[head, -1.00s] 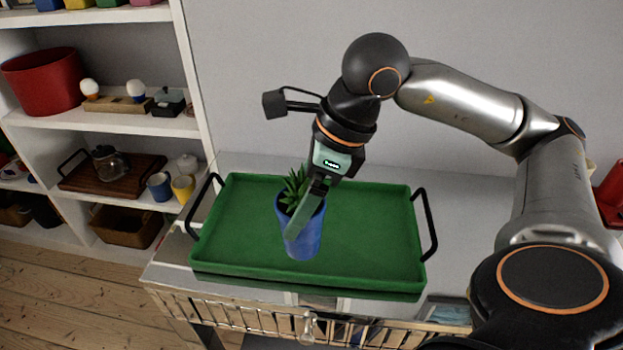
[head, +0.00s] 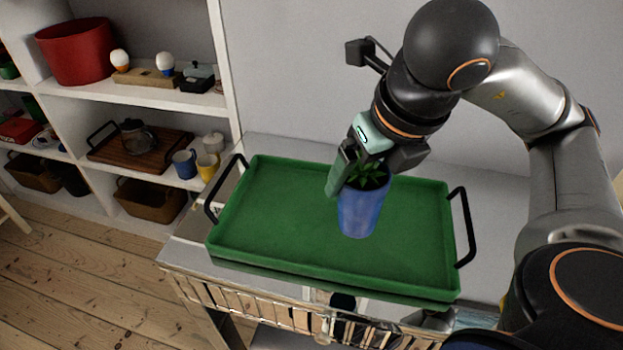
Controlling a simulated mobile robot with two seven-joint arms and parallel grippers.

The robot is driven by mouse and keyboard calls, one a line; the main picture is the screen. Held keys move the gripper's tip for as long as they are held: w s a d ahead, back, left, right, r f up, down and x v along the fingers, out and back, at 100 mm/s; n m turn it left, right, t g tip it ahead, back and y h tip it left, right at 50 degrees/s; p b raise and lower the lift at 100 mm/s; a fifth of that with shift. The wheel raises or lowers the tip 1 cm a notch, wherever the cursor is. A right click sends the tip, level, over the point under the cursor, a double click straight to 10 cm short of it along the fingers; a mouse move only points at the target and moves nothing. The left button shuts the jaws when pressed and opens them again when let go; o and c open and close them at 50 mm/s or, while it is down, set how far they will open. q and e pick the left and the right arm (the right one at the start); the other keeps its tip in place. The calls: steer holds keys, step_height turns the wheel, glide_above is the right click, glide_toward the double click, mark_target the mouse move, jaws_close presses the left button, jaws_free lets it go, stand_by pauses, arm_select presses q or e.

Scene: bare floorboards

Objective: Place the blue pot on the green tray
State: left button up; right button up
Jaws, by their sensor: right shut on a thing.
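The blue pot (head: 359,216) with a small green plant (head: 369,177) in it stands upright over the green tray (head: 270,215), right of its middle. I cannot tell if the pot's base touches the tray. My right gripper (head: 352,178) comes down from above and is shut on the pot's rim, partly hiding the plant and rim. My left gripper is not in view.
White shelves (head: 227,100) at the left hold a red pot (head: 76,52), a wooden tray with a glass pot (head: 138,142), and mugs (head: 184,163). The tray's left half is bare. A pale wall stands behind the cabinet.

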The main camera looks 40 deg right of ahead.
steer(key=shift+w, duration=0.25)
steer(key=shift+w+f+p, duration=0.25)
steer(key=shift+w+p, duration=0.45)
steer(key=shift+p, duration=0.35)
steer(key=shift+w+f+p, duration=0.3)
steer(key=shift+w+p, duration=0.25)
steer(key=shift+p, duration=0.1)
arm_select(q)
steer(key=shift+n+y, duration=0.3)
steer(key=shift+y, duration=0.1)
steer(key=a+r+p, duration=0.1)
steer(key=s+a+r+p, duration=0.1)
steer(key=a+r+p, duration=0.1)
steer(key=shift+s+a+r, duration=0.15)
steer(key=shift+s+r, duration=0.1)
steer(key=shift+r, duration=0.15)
arm_select(e)
steer(key=w+f, duration=0.9)
steer(key=f, duration=0.2)
steer(key=shift+w+a+f, duration=0.15)
steer(key=shift+w+a, duration=0.1)
steer(key=shift+a, duration=0.05)
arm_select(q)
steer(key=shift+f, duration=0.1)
